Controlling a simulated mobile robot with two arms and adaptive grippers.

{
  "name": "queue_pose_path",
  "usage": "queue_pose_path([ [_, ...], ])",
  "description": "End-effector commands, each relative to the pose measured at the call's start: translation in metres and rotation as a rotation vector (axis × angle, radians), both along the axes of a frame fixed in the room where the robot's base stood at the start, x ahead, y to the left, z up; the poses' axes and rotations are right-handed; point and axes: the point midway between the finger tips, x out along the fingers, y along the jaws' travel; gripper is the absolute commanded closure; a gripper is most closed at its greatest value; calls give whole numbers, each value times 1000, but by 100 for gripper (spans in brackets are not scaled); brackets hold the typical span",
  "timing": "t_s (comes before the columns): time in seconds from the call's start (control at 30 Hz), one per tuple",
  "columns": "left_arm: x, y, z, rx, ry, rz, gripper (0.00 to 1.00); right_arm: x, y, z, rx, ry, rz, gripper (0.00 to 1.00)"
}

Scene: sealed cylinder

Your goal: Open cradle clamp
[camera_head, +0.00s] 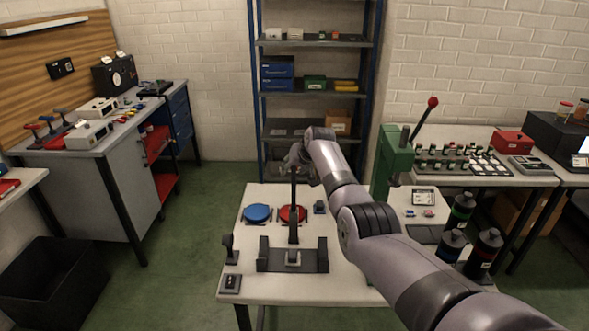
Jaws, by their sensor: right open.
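The dark cradle (265,262) sits at the front middle of the white table, with a small light block in its centre. A dark upright bar (293,222), which looks like the clamp's arm, rises behind the block. My right gripper (294,164) is by the top of this bar, at the end of my arm coming in from the right. It is open; its fingers are small and partly hidden, and I cannot tell whether they touch the bar. My left gripper is out of view.
A blue disc (257,212) and a red disc (288,213) lie behind the cradle. A green press (393,160) with a red-knobbed lever stands at the table's right, near several dark bottles (484,252).

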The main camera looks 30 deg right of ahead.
Motion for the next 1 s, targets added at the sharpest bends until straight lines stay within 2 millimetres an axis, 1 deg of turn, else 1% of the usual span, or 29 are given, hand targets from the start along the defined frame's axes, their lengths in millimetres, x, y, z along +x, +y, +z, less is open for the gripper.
queue_pose_path([
  [0.27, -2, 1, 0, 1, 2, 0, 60, -1, 0, 3, 1, -2, -1, 58],
  [0.43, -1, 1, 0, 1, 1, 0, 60, -8, 0, 11, 1, -4, 0, 58],
  [0.57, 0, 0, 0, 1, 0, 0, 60, -17, 2, 20, -1, -3, 1, 58],
  [1.0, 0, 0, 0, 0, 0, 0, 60, -61, 4, 71, -1, -4, -1, 58],
])
